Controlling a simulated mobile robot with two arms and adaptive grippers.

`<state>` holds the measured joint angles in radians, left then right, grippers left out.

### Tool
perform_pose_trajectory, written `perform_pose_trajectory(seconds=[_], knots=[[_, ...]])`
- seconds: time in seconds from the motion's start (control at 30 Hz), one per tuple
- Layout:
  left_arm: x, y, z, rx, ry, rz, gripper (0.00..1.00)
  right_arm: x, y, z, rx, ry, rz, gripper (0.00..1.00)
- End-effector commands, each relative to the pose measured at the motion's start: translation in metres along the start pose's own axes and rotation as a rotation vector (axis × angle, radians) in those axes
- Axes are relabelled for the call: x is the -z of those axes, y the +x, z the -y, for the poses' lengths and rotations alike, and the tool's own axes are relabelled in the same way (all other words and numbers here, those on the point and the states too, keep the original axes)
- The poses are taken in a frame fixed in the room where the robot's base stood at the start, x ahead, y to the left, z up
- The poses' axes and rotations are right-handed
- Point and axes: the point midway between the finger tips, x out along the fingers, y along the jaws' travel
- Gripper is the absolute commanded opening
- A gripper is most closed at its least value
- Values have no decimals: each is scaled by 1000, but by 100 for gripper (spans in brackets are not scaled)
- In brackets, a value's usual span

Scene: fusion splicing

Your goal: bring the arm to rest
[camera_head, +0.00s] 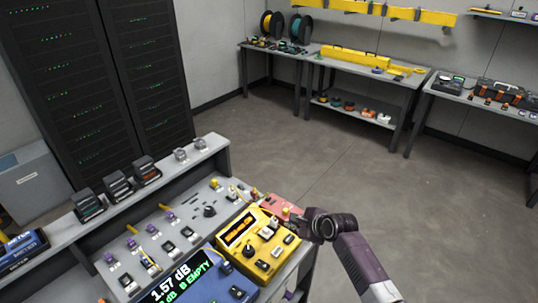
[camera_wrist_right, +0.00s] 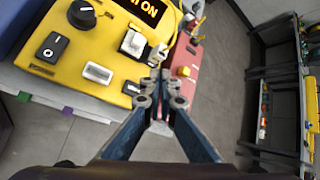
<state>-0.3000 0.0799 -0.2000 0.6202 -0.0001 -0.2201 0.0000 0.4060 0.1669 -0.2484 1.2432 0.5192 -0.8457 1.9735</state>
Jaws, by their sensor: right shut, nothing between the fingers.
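My right arm (camera_head: 362,262) comes in from the lower right of the head view. Its gripper (camera_head: 297,225) is over the right end of the bench, beside the yellow device (camera_head: 250,236) and the red box (camera_head: 284,206). In the right wrist view the blue fingers of this gripper (camera_wrist_right: 161,82) meet at the tips, shut with nothing between them. The tips appear in front of the edge where the yellow device (camera_wrist_right: 112,52) and the red box (camera_wrist_right: 186,62) lie close together. I cannot tell whether they touch either. My left gripper is not in view.
A blue meter (camera_head: 238,292) reading 1.57 dB stands left of the yellow device. The bench (camera_head: 75,238) holds several switches and small modules. Server racks (camera_head: 88,105) stand behind it. Open floor (camera_head: 400,200) lies to the right, with worktables (camera_head: 347,73) along the far wall.

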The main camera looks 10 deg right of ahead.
Motion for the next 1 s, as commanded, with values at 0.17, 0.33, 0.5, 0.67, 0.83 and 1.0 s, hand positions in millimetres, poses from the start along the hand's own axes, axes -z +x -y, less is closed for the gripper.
perform_pose_trajectory(seconds=[0.17,0.33,0.5,0.67,0.83,1.0], knots=[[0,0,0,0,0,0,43,3,-4,-16,-18,-78,-8,0],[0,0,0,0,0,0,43,13,-27,-69,-83,-378,-30,0],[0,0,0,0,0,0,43,28,-66,-128,-169,-759,-50,0],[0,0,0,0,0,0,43,44,-112,-175,-259,-1102,-58,0],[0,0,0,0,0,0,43,61,-169,-216,-368,-1445,-55,0],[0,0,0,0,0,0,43,73,-218,-240,-462,-1699,-39,0]])
